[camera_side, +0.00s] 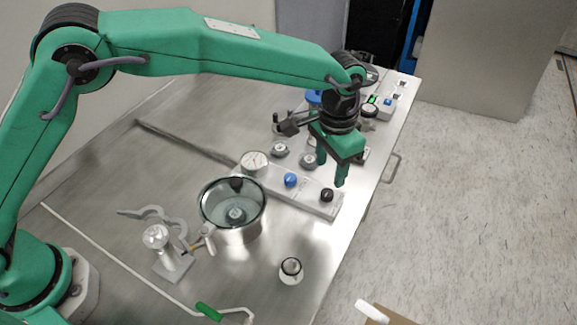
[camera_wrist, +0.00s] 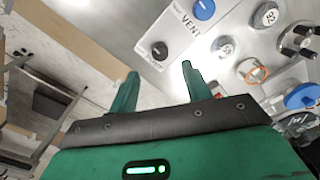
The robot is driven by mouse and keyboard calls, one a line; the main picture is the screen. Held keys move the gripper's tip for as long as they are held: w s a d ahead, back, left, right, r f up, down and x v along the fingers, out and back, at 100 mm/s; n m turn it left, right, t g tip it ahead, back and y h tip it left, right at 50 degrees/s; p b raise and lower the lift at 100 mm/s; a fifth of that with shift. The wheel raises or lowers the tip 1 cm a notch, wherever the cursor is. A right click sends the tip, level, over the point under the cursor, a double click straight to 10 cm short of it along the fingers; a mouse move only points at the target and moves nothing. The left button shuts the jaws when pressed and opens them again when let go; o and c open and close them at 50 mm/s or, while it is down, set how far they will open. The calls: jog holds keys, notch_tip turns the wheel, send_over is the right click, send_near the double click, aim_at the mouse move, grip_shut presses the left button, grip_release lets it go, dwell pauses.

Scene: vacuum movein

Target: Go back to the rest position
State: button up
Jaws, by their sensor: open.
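In the wrist view the open fingertips (camera_wrist: 160,72) show near the panel, which bears the word VENT. A black knob (camera_side: 327,195) and a blue knob (camera_side: 291,180) sit on this panel. The wrist view shows the black knob (camera_wrist: 159,50) just beyond the fingertips and the blue knob (camera_wrist: 204,9) farther up. The gripper appears clear of both.
A steel pot with a glass lid (camera_side: 232,205) stands left of the panel. A round gauge (camera_side: 254,163) is at the panel's left end. A small white-and-black part (camera_side: 291,270) stands in front. Several labelled round parts and a blue wheel (camera_wrist: 302,96) lie behind my gripper.

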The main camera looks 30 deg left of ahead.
jog(key=shift+r, duration=0.25)
jog(key=shift+a+r, duration=0.4)
jog(key=s+a+r+n+t+h, duration=0.1)
jog(key=s+a+r+n, duration=0.15)
jog(key=a+r, duration=0.6)
jog(key=s+a+r+n+t, duration=0.15)
jog(key=s+a+r, duration=0.35)
jog(key=a, duration=0.7)
jog(key=s+a+n+t+y, duration=0.1)
jog(key=s+a+n+t, duration=0.1)
jog(key=s+a, duration=1.2)
jog(key=shift+s+f+n+t, duration=0.15)
jog(key=shift+s+n+t, duration=0.15)
jog(key=shift+s+t, duration=0.35)
jog(key=shift+s, duration=0.1)
